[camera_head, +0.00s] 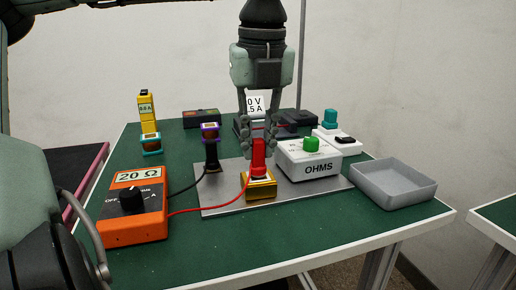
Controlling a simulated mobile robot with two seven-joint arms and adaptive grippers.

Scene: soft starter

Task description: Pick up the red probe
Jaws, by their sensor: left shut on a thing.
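The red probe (259,163) stands upright at the gold block (260,188), near the front middle of the grey plate. I cannot tell whether its lower end touches the block. A red wire (207,209) runs from the probe's lower end to the orange meter (135,216), which has a black dial and a "20 Ω" label. My right gripper is not in view.
A black probe-like piece (212,158) with a purple-topped part stands left of the gripper. A white OHMS box (309,162) with a green knob is close on the right. A grey tray (393,186) is at the right. A yellow-and-teal piece (148,120) stands back left.

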